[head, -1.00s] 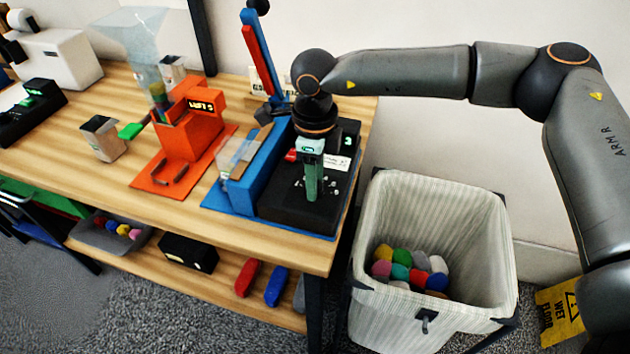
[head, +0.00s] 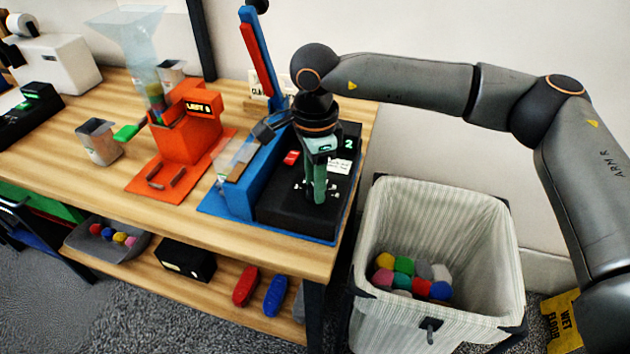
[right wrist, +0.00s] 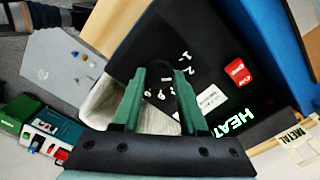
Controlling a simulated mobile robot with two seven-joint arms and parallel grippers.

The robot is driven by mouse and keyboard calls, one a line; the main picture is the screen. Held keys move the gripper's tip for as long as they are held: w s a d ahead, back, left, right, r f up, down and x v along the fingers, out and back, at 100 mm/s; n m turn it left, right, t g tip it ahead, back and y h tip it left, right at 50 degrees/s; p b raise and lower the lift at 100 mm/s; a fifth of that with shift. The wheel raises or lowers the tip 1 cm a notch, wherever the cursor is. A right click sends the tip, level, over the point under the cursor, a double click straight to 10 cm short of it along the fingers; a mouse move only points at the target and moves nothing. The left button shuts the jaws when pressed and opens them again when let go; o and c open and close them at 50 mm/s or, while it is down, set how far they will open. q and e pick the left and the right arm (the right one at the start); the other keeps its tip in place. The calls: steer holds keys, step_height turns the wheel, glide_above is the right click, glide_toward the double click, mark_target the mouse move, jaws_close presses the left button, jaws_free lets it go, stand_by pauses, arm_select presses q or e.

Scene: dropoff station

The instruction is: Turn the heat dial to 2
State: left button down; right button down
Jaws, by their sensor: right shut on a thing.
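The black heat unit (head: 285,213) sits on a blue base at the right end of the table. Its small green display (head: 348,143) reads 2. My right gripper (head: 318,192) reaches down onto the unit's top, with white scale marks around its fingertips. In the right wrist view its green fingers (right wrist: 161,75) are shut on the dark dial (right wrist: 161,68), which is mostly hidden between them. The dial's pointer cannot be made out. The HEAT lettering (right wrist: 232,124) and white scale numbers (right wrist: 184,64) show there. My left gripper is out of view.
A red button (head: 291,157) and a white label (head: 339,166) are on the unit beside the gripper. A blue press with a lever (head: 262,62) stands left of it, then an orange machine (head: 190,135). A striped bin (head: 470,215) stands on the right.

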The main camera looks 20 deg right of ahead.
stand_by(0.4)
steer(key=c, duration=0.7)
jaws_free()
steer(key=shift+o, duration=1.3)
step_height(320, 180, up, 13)
steer(key=shift+f, duration=0.2)
